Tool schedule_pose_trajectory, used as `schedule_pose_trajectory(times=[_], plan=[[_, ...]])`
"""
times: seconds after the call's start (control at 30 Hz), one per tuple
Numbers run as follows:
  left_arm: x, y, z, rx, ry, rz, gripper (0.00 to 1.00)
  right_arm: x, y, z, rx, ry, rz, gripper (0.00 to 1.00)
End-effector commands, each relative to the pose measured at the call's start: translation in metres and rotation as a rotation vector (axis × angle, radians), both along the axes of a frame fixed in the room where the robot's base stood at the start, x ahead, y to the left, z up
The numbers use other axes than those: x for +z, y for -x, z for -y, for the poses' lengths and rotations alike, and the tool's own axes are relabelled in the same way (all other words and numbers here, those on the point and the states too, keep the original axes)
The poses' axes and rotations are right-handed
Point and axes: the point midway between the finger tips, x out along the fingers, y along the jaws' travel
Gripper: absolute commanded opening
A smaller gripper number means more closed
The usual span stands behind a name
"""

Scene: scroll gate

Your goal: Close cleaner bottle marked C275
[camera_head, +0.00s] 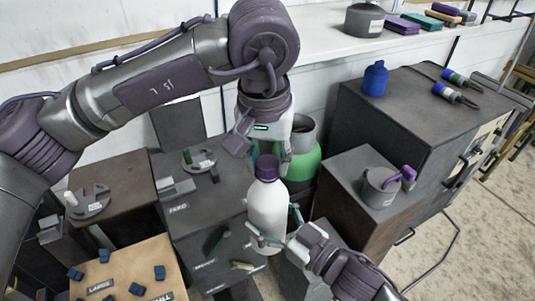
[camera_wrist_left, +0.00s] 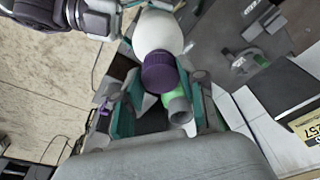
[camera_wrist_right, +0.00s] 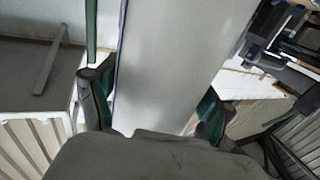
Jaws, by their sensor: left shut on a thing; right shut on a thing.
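A white cleaner bottle (camera_head: 267,212) with a purple cap (camera_head: 266,168) is upright at the centre of the head view. My left gripper (camera_head: 268,157) comes down from above and is shut on the purple cap. In the left wrist view the cap (camera_wrist_left: 159,74) sits between its fingers, with the white bottle body (camera_wrist_left: 158,32) beyond. My right gripper (camera_head: 275,228) comes from the lower right and is shut around the lower bottle body. In the right wrist view the pale bottle body (camera_wrist_right: 180,60) fills the space between its fingers. I cannot read a C275 marking.
A green and grey canister (camera_head: 305,160) stands just behind the bottle. A grey mug-like container (camera_head: 381,187) sits on a box at right. A blue bottle (camera_head: 375,79) stands on the dark cabinet (camera_head: 410,100). A tan board (camera_head: 125,275) with small blue blocks lies at lower left.

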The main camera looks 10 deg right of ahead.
Motion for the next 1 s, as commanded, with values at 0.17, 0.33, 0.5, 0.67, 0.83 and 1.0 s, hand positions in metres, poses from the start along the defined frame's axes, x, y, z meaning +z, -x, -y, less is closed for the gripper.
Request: schedule_pose_trajectory(times=[0.17,0.33,0.5,0.67,0.83,1.0], plan=[[-0.0006,-0.0004,-0.0005,-0.039,0.0,0.0,0.24,0.0022,0.0,-0.0003,0.001,-0.002,0.004,0.0],[-0.0007,-0.0014,-0.0022,-0.319,0.0,-0.002,0.24,0.0021,0.0,-0.0003,0.001,-0.002,0.004,0.0],[-0.0007,-0.0025,-0.0032,-0.659,0.001,-0.002,0.24,0.002,0.0,-0.0003,0.001,-0.002,0.004,0.0],[-0.0007,-0.0034,-0.0035,-0.851,0.0,0.0,0.24,0.0019,-0.0001,-0.0002,0.001,-0.002,0.004,0.0],[-0.0007,-0.0035,-0.0037,-0.897,-0.001,0.001,0.24,0.0017,0.0,-0.0001,0.001,-0.002,0.004,0.0],[-0.0007,-0.0036,-0.0038,-0.895,-0.001,0.001,0.24,0.0016,0.0,-0.0001,0.001,-0.003,0.003,0.0]])
